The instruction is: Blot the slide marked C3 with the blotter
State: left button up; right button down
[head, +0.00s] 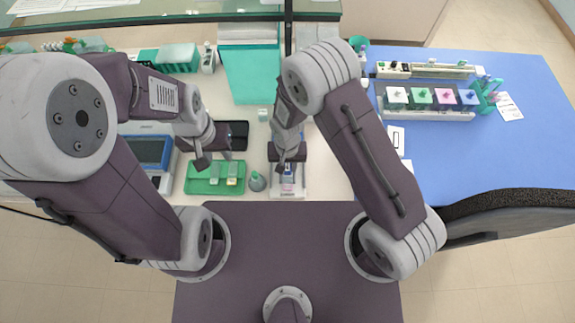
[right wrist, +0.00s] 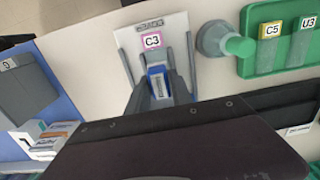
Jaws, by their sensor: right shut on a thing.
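The slide marked C3 (right wrist: 152,40) lies on a white holder (right wrist: 176,26); its pink-edged label shows clear in the right wrist view. My right gripper (right wrist: 160,88) is over the holder, shut on a small blue-and-white block (right wrist: 157,70), which looks like the blotter. The block is just below the label in that view, over the slide; I cannot tell whether it touches. In the head view my right gripper (head: 287,160) hides part of the holder (head: 288,194). My left gripper (head: 214,158) looks open and empty, above the back of a green tray.
The green tray (head: 206,189) holds slides marked C5 (right wrist: 270,31) and U3 (right wrist: 307,22). A grey bottle with a green top (head: 257,181) stands between tray and holder.

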jog(key=shift+r+p, duration=1.9)
jog(key=shift+r, duration=0.9)
jog(key=shift+s, duration=0.1)
